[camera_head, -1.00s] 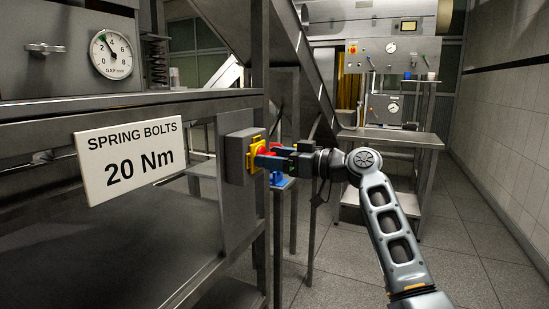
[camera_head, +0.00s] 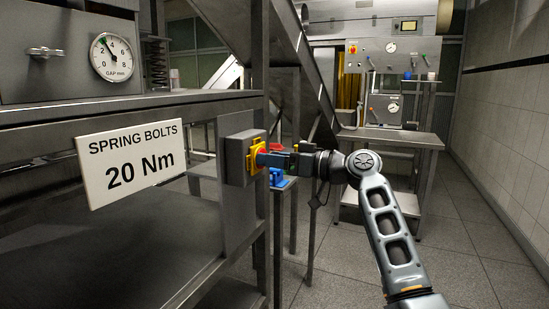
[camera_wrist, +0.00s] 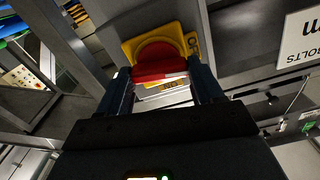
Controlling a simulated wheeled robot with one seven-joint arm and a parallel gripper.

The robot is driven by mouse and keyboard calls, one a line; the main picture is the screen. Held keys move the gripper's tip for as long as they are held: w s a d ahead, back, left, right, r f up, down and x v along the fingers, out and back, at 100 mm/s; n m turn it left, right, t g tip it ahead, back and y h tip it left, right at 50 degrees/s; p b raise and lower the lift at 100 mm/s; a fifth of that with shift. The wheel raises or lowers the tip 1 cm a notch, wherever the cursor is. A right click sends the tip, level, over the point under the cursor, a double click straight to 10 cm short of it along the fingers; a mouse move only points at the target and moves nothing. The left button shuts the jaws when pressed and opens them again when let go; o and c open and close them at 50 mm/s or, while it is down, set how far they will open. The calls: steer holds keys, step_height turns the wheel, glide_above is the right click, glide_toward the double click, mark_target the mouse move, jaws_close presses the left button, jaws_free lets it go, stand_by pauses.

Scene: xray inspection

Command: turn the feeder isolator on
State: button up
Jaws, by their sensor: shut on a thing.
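The feeder isolator is a grey box (camera_head: 236,160) on a steel post at the middle left, with a yellow plate (camera_head: 252,157) on its right-hand face. Its red rotary handle (camera_wrist: 158,62) shows in front of the yellow plate in the wrist view. My gripper (camera_head: 264,158) reaches in from the right and is shut on the red handle, one finger on either side of it. The fingers hide most of the handle in the head view. The wrist view shows the handle crosswise between both fingers.
A "SPRING BOLTS 20 Nm" sign (camera_head: 130,160) hangs on the steel frame at left. A gap gauge (camera_head: 112,57) sits above it. A blue item (camera_head: 277,178) lies just below my gripper. A control panel (camera_head: 385,58) stands behind. The floor at right is clear.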

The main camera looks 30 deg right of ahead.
steer(key=shift+w+d+f+m+p, duration=0.1)
steer(key=shift+m+p, duration=2.45)
steer(key=shift+m, duration=1.35)
steer(key=shift+d+f+m+p, duration=0.1)
steer(key=shift+m+p, duration=2.4)
steer(key=shift+m, duration=1.4)
steer(key=o, duration=1.1)
steer(key=shift+c, duration=0.2)
steer(key=b+v, duration=0.1)
steer(key=v, duration=0.6)
steer(key=shift+s+d, duration=0.2)
steer(key=shift+s, duration=0.15)
